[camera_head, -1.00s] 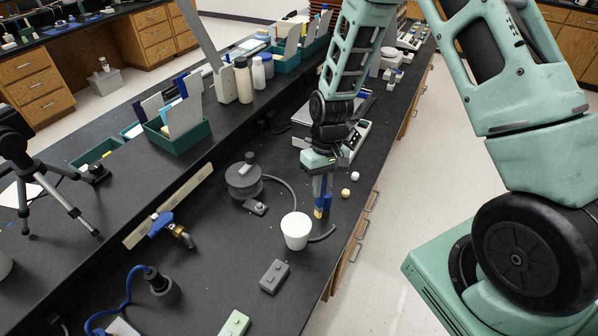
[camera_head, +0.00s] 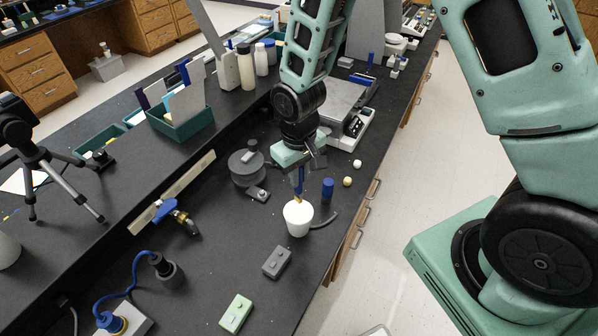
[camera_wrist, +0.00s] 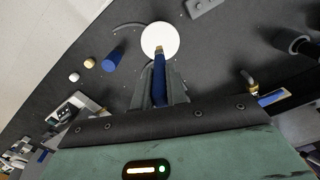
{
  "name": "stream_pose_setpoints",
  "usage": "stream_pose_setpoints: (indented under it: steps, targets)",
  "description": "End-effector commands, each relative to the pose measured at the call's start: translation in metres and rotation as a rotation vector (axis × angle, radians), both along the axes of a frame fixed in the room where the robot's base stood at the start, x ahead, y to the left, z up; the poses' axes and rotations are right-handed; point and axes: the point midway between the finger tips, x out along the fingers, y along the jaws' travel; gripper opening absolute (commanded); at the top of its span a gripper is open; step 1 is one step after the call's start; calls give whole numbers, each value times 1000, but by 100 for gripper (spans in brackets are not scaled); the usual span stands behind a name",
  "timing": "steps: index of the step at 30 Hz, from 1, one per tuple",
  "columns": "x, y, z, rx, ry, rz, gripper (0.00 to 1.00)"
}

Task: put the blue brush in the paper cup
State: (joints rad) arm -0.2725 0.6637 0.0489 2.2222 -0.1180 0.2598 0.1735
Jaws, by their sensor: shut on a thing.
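The white paper cup (camera_head: 298,219) stands upright on the black bench. It shows as a white round in the wrist view (camera_wrist: 160,37). My gripper (camera_head: 299,180) is shut on the blue brush (camera_wrist: 159,84), whose tan tip points down. In the wrist view the tip overlaps the near edge of the cup. In the head view it is at the cup's far rim. I cannot tell whether the tip is above the rim or just inside it.
A blue cylinder (camera_head: 328,188) stands close behind the cup to the right, with two small balls (camera_head: 348,181) beyond. A grey block (camera_head: 277,261) lies in front. A round grey device (camera_head: 246,168) and a blue-handled tap (camera_head: 172,211) are to the left.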

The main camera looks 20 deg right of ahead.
Motion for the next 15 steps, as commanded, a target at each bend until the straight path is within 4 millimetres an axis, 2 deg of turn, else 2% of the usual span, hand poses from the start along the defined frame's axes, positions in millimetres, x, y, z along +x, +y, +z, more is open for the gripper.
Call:
stream_pose_setpoints:
  steps: [1,15]
  targets:
    - [0,0,-8,0,0,0,0]
    - [0,0,-43,0,0,0,0]
